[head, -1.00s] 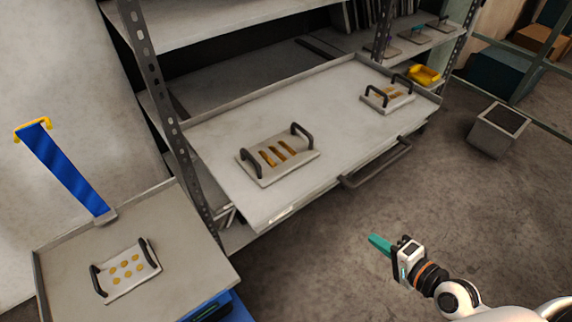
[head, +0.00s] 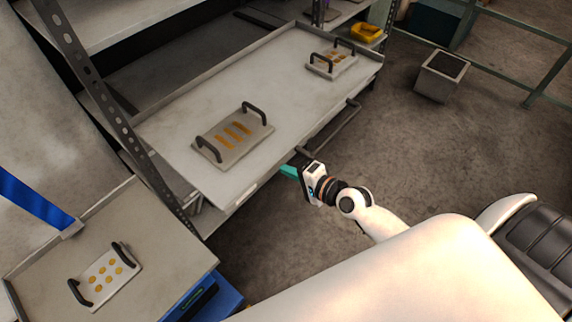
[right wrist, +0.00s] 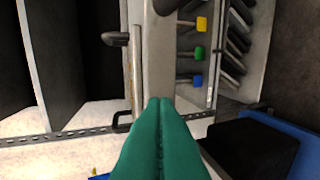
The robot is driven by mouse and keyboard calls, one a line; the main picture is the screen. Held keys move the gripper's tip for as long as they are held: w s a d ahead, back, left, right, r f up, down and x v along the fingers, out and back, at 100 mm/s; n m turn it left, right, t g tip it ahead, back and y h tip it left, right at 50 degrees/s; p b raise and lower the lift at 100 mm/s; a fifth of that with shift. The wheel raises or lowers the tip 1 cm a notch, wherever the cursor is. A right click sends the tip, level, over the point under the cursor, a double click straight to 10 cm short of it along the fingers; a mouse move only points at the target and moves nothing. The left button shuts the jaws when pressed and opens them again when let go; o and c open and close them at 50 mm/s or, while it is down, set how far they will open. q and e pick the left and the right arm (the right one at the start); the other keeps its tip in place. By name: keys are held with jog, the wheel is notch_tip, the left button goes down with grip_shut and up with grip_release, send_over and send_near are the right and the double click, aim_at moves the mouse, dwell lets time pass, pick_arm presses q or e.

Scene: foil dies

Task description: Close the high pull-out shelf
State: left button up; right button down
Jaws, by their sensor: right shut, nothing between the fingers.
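The pull-out shelf (head: 290,95) is a grey tray drawn out of the rack, with a dark bar handle (head: 338,124) along its front edge. Two dies with black grips sit on it: one with bar-shaped slots (head: 227,150) and a smaller one (head: 325,68) toward the far end. My right gripper (head: 288,170) has teal fingers and is beside the shelf's front edge, near the near end of the handle; I cannot tell whether it touches. In the right wrist view its fingers (right wrist: 160,102) are shut together with nothing between them. My left gripper is not in view.
At lower left a blue lift cart with a grey top (head: 165,250) carries a die with round spots (head: 104,278). The perforated rack post (head: 110,105) stands between cart and shelf. A grey bin (head: 442,78) stands on the floor at right. The floor before the shelf is clear.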

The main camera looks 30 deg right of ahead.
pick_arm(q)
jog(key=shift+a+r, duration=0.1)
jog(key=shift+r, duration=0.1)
pick_arm(e)
jog(key=shift+w+a, duration=0.25)
jog(key=shift+w, duration=0.35)
